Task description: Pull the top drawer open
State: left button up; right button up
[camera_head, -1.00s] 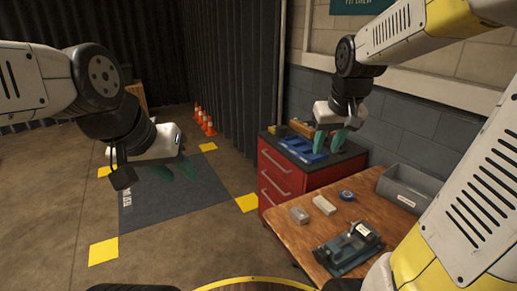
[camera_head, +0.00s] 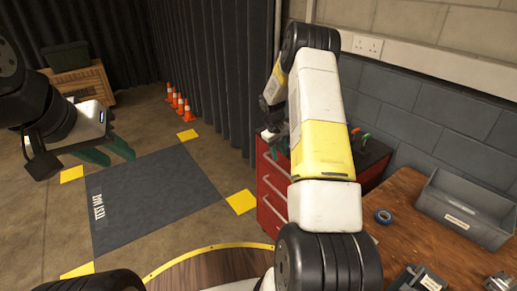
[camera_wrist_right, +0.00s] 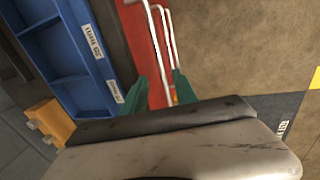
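The red drawer cabinet (camera_head: 270,212) stands beyond my right arm, which hides much of it. Its drawers look shut, and the top drawer's front (camera_wrist_right: 138,38) shows in the right wrist view. Pale bar handles (camera_wrist_right: 157,45) run down that view. My right gripper (camera_wrist_right: 160,88) is open at the cabinet's front top edge, with the nearest handle bar between its green fingertips in the picture. I cannot tell whether they touch it. In the head view the right gripper (camera_head: 279,140) is partly hidden by my arm. My left gripper (camera_head: 108,152) is open and empty over the floor mat.
A blue tray (camera_wrist_right: 75,60) lies on the cabinet top, with an orange-yellow object (camera_wrist_right: 48,122) beside it. A wooden table (camera_head: 405,225) with a grey bin (camera_head: 465,208) and blue tape (camera_head: 382,216) is at right. Floor before the drawers is clear. Cones (camera_head: 181,104) stand behind.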

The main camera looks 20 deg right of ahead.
aim_at(281, 169)
jog(key=f, duration=0.2)
jog(key=d+f, duration=0.1)
jog(key=f, duration=0.5)
jog(key=shift+w+d, duration=0.2)
jog(key=shift+w, duration=0.15)
grip_shut()
dwell(1.0)
